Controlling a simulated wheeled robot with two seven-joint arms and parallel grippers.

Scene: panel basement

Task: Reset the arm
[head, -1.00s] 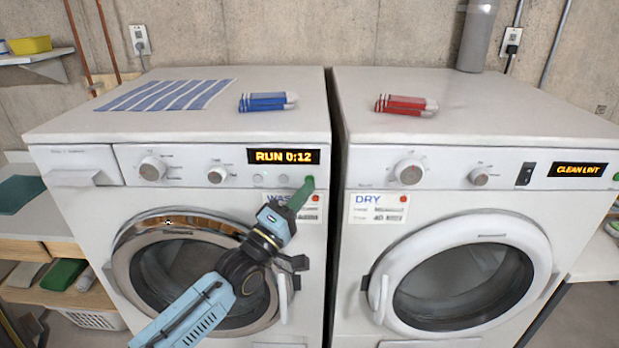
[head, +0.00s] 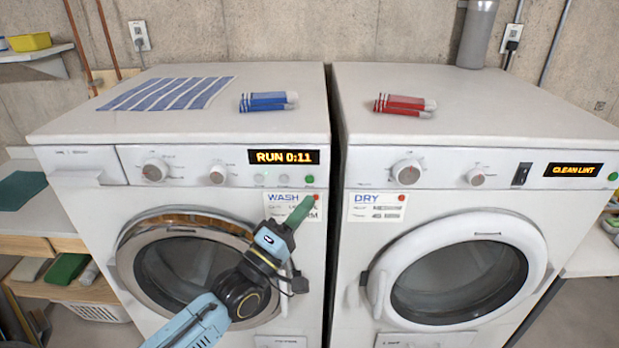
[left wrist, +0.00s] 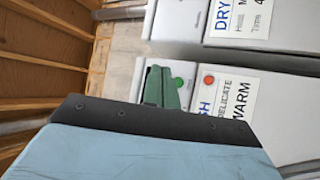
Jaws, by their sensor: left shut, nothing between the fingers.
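My left gripper (head: 300,211) is shut and empty, its green fingers pointing up and right in front of the washer's WASH label (head: 283,198). In the head view the washer's green button (head: 310,180) is uncovered above the fingertips. My right gripper is in neither view.
The dryer (head: 450,200) stands to the right, its display (head: 574,170) reading CLEAN LINT. Blue socks (head: 268,102) and a striped cloth (head: 165,93) lie on the washer. Red socks (head: 404,104) lie on the dryer. Shelves stand at the left.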

